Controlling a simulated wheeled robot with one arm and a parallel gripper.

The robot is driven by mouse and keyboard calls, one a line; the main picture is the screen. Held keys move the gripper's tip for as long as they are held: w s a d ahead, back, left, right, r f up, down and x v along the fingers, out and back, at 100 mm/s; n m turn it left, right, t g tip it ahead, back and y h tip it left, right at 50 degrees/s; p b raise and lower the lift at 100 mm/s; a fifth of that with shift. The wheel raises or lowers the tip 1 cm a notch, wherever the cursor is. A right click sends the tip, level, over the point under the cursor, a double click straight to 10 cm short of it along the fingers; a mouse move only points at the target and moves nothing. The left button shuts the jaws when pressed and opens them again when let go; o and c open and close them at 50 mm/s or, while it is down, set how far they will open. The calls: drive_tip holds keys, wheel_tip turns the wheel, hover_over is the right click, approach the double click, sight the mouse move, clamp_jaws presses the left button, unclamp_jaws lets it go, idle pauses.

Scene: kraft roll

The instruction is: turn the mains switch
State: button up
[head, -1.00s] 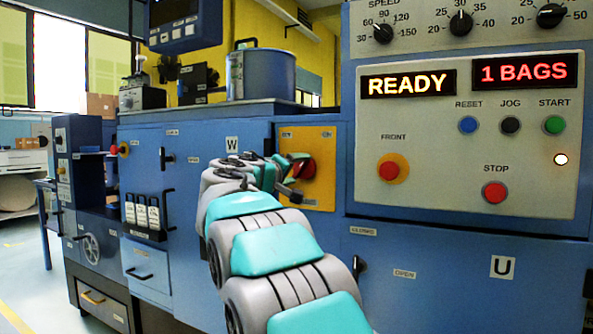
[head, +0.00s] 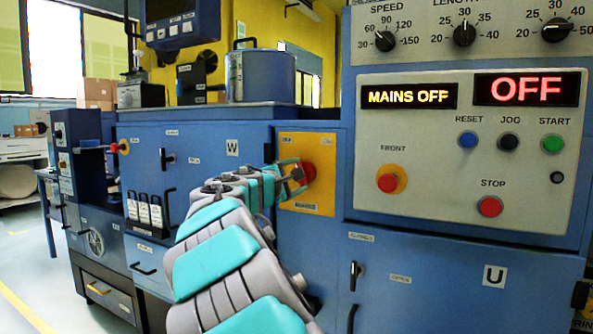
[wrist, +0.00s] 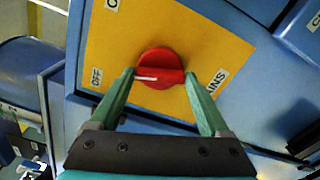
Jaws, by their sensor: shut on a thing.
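The mains switch is a red round knob (wrist: 160,70) on a yellow plate (wrist: 205,30) in the wrist view. Its white mark points left, toward the OFF label. My gripper (wrist: 160,80) is shut on the knob, one teal finger on each side. In the head view my gripper (head: 291,175) reaches the red knob (head: 306,172), partly hiding it, on the yellow plate (head: 318,200). The left display (head: 409,96) reads MAINS OFF and the right display (head: 526,89) reads OFF.
Right of the plate stands a grey control panel (head: 440,150) with a red FRONT button (head: 388,183), a red STOP button (head: 490,206) and other buttons. A blue pot (head: 262,76) stands on the cabinet. Floor shows at the far left.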

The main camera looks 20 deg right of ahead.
drive_tip(key=n, duration=0.5)
drive_tip(key=shift+f, duration=0.1)
idle(0.7)
drive_tip(key=o, duration=1.2)
drive_tip(key=v, duration=0.8)
drive_tip(key=shift+b, duration=0.4)
